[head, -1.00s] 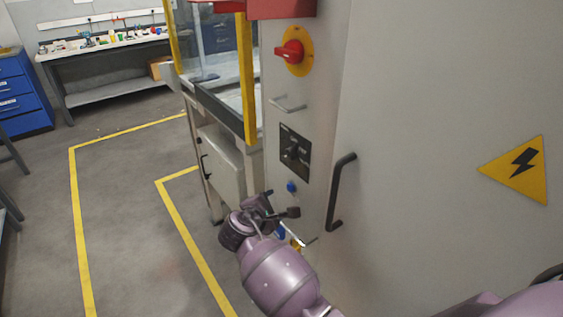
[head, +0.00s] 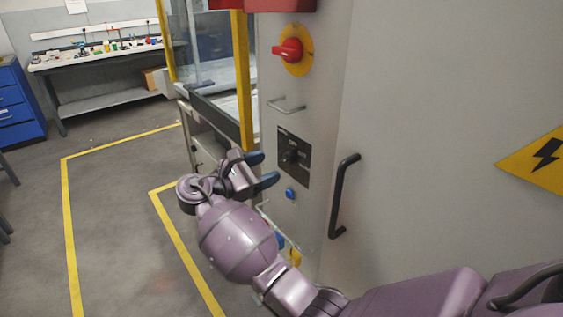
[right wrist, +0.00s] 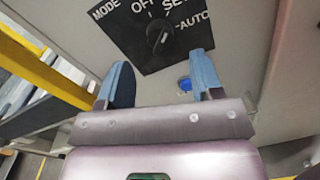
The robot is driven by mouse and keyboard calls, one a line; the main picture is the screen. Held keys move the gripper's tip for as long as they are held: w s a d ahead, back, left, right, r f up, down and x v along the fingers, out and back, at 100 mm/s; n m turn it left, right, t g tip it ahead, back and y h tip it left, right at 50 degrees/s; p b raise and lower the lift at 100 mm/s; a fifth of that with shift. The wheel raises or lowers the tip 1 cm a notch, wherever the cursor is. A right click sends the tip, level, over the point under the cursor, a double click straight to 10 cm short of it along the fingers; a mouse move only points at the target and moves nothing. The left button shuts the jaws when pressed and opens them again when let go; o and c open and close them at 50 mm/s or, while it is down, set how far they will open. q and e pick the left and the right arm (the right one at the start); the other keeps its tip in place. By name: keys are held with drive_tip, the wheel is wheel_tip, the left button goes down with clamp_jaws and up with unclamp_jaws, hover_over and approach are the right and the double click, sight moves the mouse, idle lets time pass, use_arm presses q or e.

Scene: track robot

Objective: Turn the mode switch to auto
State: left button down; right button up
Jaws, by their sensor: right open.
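The mode switch (head: 292,156) is a black knob on a black square plate on the grey cabinet front. In the right wrist view the knob (right wrist: 158,37) shows close, with the words MODE, OFF, SET and AUTO on the plate; AUTO is at the right. I cannot tell for sure which word the knob points at. My right gripper (head: 268,168) is open and empty, just left of the plate and apart from the knob. In the right wrist view its two blue fingers (right wrist: 162,75) stand apart below the knob. My left gripper is not in view.
A blue button (head: 290,193) sits below the plate. A red rotary switch (head: 289,50) and a small metal handle (head: 286,107) are above. A black door handle (head: 342,195) stands out at the right. A yellow post (head: 243,80) rises at the left.

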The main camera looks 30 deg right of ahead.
sight(283, 161)
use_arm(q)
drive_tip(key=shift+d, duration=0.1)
use_arm(e)
drive_tip(key=shift+w+d, duration=0.15)
drive_tip(key=shift+d, duration=1.15)
drive_tip(key=shift+w+d, duration=0.1)
drive_tip(key=shift+d, duration=1.2)
